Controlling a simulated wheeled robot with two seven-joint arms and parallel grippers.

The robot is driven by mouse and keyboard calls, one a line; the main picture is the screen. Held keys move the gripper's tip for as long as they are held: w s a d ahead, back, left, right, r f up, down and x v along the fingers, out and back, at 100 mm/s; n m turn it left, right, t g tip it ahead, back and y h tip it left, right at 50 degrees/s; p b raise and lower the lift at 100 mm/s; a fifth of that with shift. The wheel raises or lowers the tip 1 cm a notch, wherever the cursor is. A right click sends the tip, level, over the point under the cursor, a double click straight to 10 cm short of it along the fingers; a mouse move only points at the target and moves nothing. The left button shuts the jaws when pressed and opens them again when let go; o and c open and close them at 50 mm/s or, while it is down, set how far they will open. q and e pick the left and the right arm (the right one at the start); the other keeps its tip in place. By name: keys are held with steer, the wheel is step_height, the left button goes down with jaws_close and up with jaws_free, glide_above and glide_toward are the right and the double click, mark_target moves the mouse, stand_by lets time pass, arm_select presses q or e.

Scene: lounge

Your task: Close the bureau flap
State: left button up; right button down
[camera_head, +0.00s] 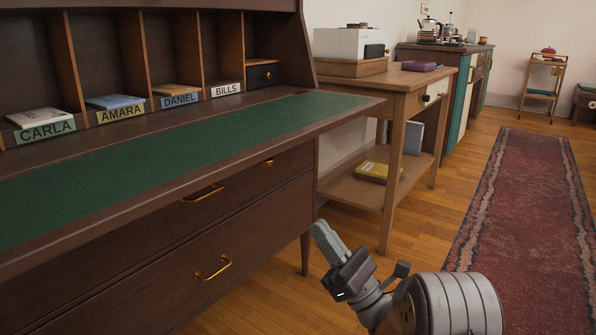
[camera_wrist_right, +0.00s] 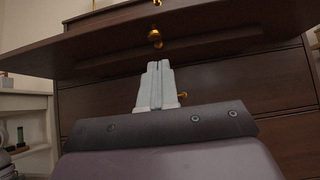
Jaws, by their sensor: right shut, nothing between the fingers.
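The bureau flap (camera_head: 190,158) is a dark wood leaf with a green writing surface. It lies open and level across the left of the head view, in front of the bureau's pigeonholes. My right gripper (camera_head: 320,232) is below and to the right of the flap's right end, apart from it. In the right wrist view the right gripper (camera_wrist_right: 158,68) has its fingers together with nothing between them. The flap's underside (camera_wrist_right: 190,42) spans above the fingers there, with brass knobs showing. Whether the fingertips touch it is hard to tell. My left gripper is not in view.
Labelled pigeonholes (camera_head: 124,115) hold books and papers, and a small dark drawer (camera_head: 263,75) sits at their right end. Brass-handled drawers (camera_head: 215,268) are below the flap. A wooden side table (camera_head: 392,85) stands right of the bureau. A red rug (camera_head: 525,200) covers open floor.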

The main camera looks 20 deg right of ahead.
steer(key=b, duration=0.1)
glide_toward(273, 163)
steer(key=w+r, duration=0.1)
steer(key=w+a+r, duration=0.1)
steer(key=w, duration=0.1)
steer(key=shift+w+a+r, duration=0.2)
steer(key=shift+w+a, duration=0.05)
steer(key=shift+w, duration=0.05)
step_height(273, 163, up, 4)
steer(key=shift+d+b, duration=0.1)
steer(key=shift+b, duration=0.5)
